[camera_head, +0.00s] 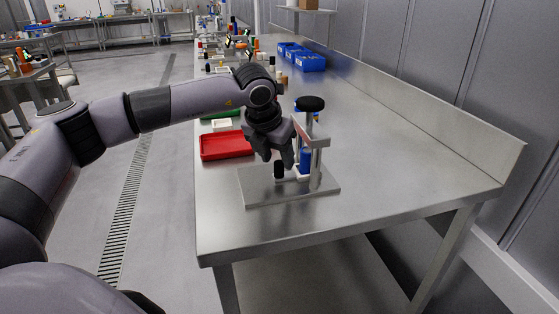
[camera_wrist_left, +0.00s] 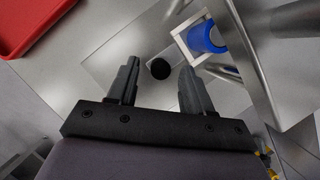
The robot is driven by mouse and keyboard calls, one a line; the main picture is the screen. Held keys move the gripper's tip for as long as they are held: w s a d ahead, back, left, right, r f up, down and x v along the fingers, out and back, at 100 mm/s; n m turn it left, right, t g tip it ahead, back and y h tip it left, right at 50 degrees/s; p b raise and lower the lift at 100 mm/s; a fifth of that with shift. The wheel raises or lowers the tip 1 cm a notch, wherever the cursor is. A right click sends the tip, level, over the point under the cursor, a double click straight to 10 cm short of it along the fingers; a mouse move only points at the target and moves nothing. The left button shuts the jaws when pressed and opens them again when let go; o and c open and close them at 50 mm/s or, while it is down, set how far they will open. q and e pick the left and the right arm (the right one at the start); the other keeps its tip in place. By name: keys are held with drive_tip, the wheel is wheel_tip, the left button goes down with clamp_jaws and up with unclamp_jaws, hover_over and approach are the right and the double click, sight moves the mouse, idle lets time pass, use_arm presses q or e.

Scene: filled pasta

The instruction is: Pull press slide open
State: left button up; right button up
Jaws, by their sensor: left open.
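The press stands on a flat metal base plate (camera_head: 292,194) on the steel table, with a metal post and arm (camera_head: 318,142), a black top knob (camera_head: 310,103) and a blue cylinder (camera_head: 305,160). A small black knob (camera_head: 279,169), likely the slide's handle, is in front of the blue cylinder. In the left wrist view the black knob (camera_wrist_left: 160,68) lies between and just beyond my fingertips, beside a pale square frame (camera_wrist_left: 194,40) around the blue cylinder (camera_wrist_left: 206,37). My left gripper (camera_head: 284,160) is open, pointing down at the knob, apparently not touching it. My right gripper is not seen.
A red tray (camera_head: 227,145) lies left of the press, with a green tray (camera_head: 220,114) behind it. Blue bins (camera_head: 309,62) stand farther back. The table is clear to the right of the press and at its front edge.

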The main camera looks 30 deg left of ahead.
sight(296, 168)
use_arm(q)
drive_tip(key=shift+x, duration=1.25)
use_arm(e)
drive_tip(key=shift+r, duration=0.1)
